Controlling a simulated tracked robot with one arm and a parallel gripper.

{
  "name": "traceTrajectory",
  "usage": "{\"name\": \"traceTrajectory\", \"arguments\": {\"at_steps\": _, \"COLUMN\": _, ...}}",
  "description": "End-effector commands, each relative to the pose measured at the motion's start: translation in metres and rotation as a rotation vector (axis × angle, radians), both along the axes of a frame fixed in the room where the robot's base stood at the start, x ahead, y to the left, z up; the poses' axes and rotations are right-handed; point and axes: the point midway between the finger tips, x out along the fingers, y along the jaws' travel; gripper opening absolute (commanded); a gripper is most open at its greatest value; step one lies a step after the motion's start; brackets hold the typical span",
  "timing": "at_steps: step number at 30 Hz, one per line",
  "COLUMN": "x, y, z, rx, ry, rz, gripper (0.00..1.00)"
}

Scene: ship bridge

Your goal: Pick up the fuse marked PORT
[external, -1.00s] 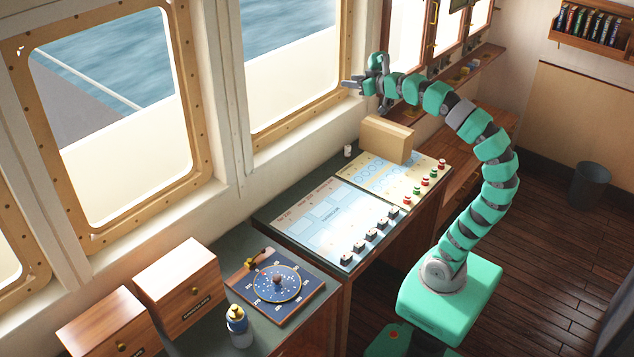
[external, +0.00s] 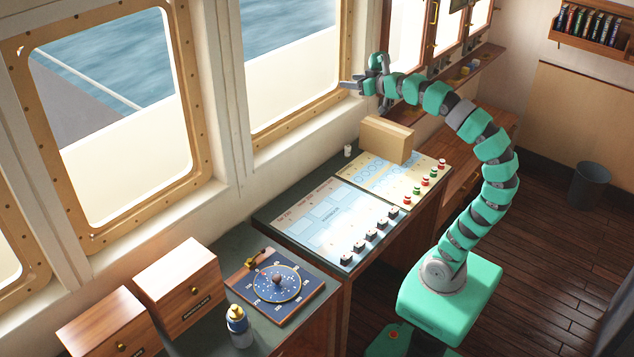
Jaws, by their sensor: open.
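My gripper (external: 357,87) is in the upper middle of the external view, in front of the window frame. Its jaws are open and point left, with nothing between them. It is well above the console and the tan box. No PORT label is readable in this view.
A light panel (external: 330,215) with black switches lies on the console, beside a panel with red and green buttons (external: 421,190). A blue dial board (external: 277,284), a bottle (external: 238,327) and wooden drawer boxes (external: 178,285) stand nearer. Windows line the left.

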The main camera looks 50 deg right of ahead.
Motion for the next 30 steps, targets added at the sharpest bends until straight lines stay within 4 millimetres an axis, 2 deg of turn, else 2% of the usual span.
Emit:
{"name": "traceTrajectory", "arguments": {"at_steps": 5, "x": 0.011, "y": -0.005, "z": -0.004, "rx": -0.052, "ry": 0.023, "rz": -0.004, "gripper": 0.55}}
{"name": "traceTrajectory", "arguments": {"at_steps": 13, "x": 0.078, "y": -0.042, "z": -0.046, "rx": -0.402, "ry": 0.204, "rz": 0.010, "gripper": 0.55}}
{"name": "traceTrajectory", "arguments": {"at_steps": 21, "x": 0.141, "y": -0.090, "z": -0.106, "rx": -0.773, "ry": 0.439, "rz": 0.107, "gripper": 0.55}}
{"name": "traceTrajectory", "arguments": {"at_steps": 30, "x": 0.193, "y": -0.150, "z": -0.187, "rx": -1.121, "ry": 0.707, "rz": 0.325, "gripper": 0.55}}
